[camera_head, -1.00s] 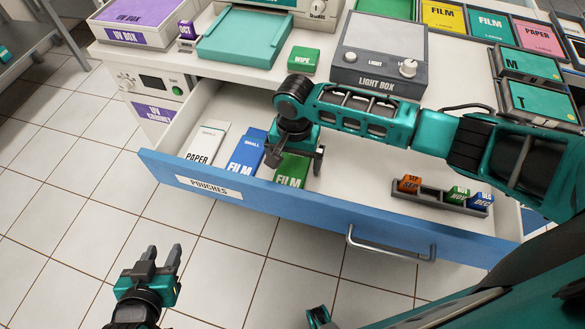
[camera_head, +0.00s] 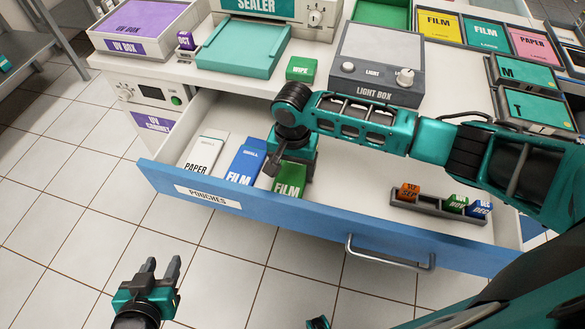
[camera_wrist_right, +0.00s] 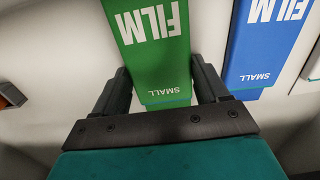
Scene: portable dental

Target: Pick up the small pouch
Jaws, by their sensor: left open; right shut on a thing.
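In the right wrist view, the fingers (camera_wrist_right: 160,75) are shut on the two sides of the green pouch (camera_wrist_right: 154,50), whose label reads FILM SMALL. My left gripper (camera_head: 162,266) is open and empty above the floor, outside the drawer.
The drawer's blue front (camera_head: 300,225) has a metal handle (camera_head: 390,257). A grey holder (camera_head: 437,207) with small orange, green and blue blocks sits at the drawer's right. The light box (camera_head: 377,72) and green wipe box (camera_head: 301,69) stand on the counter behind.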

